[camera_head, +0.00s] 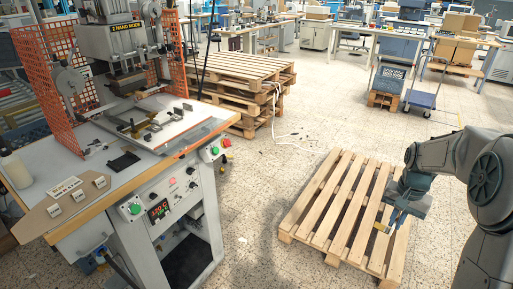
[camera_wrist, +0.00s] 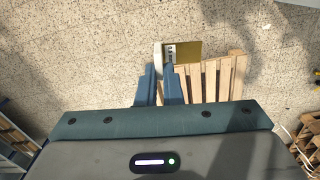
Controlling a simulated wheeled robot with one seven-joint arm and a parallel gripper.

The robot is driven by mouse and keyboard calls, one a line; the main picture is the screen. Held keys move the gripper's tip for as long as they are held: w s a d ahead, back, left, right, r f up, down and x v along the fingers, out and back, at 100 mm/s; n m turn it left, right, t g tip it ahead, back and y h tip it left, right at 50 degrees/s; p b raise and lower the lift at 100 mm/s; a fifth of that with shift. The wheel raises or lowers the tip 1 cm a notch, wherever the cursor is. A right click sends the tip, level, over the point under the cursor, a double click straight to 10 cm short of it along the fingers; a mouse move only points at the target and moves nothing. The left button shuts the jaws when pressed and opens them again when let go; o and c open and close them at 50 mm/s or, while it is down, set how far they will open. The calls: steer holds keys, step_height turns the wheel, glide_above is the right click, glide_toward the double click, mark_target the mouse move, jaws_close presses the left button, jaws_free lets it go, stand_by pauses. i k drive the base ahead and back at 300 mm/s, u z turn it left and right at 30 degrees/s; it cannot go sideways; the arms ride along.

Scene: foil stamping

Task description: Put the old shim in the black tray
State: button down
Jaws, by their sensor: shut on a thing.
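My gripper (camera_head: 392,217) is over the wooden pallet at the right, well away from the press bench. In the wrist view my gripper (camera_wrist: 161,72) is shut on a thin brass-coloured plate with a pale label, which I take for the old shim (camera_wrist: 188,50). A pale strip shows at its left edge, by the fingertips. In the head view only a small yellow bit of the shim (camera_head: 381,227) shows. A small flat black piece, seemingly the black tray (camera_head: 124,161), lies on the bench top in front of the press; nothing clear shows in it.
The press (camera_head: 122,45) stands on the bench (camera_head: 100,187) between orange mesh guards (camera_head: 45,75). A brown board (camera_head: 50,218) with several small labelled pieces lies at the bench's front left, near a white bottle (camera_head: 14,168). A low pallet (camera_head: 325,205) lies on the floor.

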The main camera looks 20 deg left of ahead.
mark_target(123, 161)
steer(key=u, duration=2.05)
